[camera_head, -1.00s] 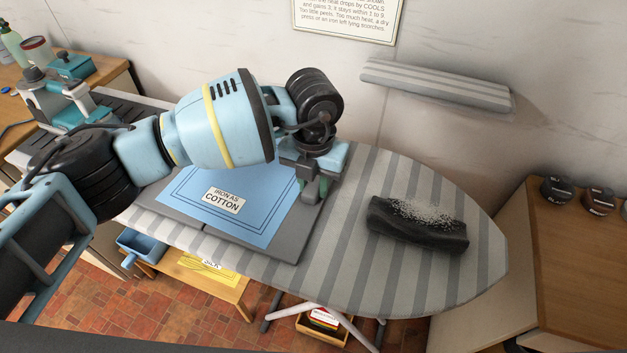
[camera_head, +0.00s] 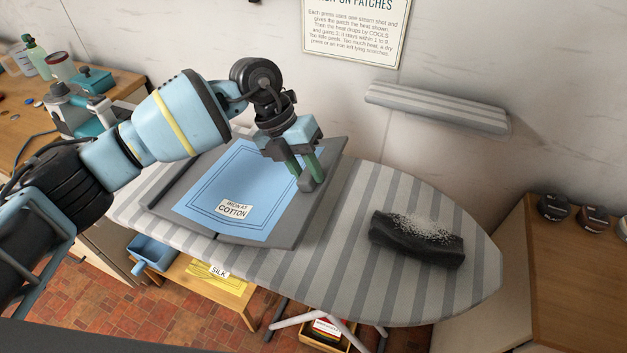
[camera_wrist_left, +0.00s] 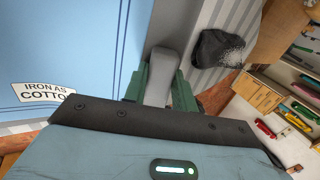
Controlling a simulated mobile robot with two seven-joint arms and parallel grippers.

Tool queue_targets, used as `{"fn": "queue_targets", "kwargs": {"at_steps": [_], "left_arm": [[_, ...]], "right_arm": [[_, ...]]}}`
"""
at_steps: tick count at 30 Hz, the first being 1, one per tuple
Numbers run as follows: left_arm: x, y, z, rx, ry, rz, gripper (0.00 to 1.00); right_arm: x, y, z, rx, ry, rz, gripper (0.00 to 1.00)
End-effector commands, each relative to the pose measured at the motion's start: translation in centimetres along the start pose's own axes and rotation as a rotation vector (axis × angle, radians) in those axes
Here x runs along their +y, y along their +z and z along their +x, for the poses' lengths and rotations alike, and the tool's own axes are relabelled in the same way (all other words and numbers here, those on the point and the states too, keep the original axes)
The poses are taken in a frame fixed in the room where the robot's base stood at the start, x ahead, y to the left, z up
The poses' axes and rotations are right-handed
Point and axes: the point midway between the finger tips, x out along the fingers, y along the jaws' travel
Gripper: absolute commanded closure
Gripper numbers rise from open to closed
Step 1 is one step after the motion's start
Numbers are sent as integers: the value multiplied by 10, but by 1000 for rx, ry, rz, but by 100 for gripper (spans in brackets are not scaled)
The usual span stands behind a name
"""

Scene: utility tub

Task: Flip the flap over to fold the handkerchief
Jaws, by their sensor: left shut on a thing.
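The blue handkerchief (camera_head: 231,183) lies spread on a grey folding board on the ironing board. A white label on it reads "IRON AS COTTON". The flap (camera_head: 289,226) is the board's right-hand grey panel, and it appears slightly raised. My left gripper (camera_head: 310,180) is at the flap's right side, shut on its grey tab, with the fingers pointing down. In the left wrist view the tab (camera_wrist_left: 162,75) sits between the green fingers, with the handkerchief (camera_wrist_left: 75,50) to the left. The gripper hides part of the handkerchief's right edge. My right gripper is not in view.
A dark pad with whitish grains (camera_head: 417,240) lies on the striped ironing board (camera_head: 380,290), right of the flap. A striped sleeve board (camera_head: 437,107) is on the wall behind. A blue tray (camera_head: 152,252) and a yellow cloth marked "SILK" (camera_head: 222,277) are below.

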Motion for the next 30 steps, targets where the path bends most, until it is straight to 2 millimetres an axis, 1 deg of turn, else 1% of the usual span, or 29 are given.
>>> {"fn": "queue_targets", "kwargs": {"at_steps": [1,3,10,15,26,30], "left_arm": [[2,0,-7,-4,-28,-2,100],[3,1,-12,-4,-66,-2,100],[6,0,-24,-1,-147,-1,100],[7,0,-28,-1,-169,1,100],[7,0,-28,0,-171,1,100],[7,0,-28,0,-171,1,100]], "right_arm": [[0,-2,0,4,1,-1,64],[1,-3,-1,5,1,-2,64],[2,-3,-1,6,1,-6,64],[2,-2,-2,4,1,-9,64],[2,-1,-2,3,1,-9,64],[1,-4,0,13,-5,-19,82]]}}
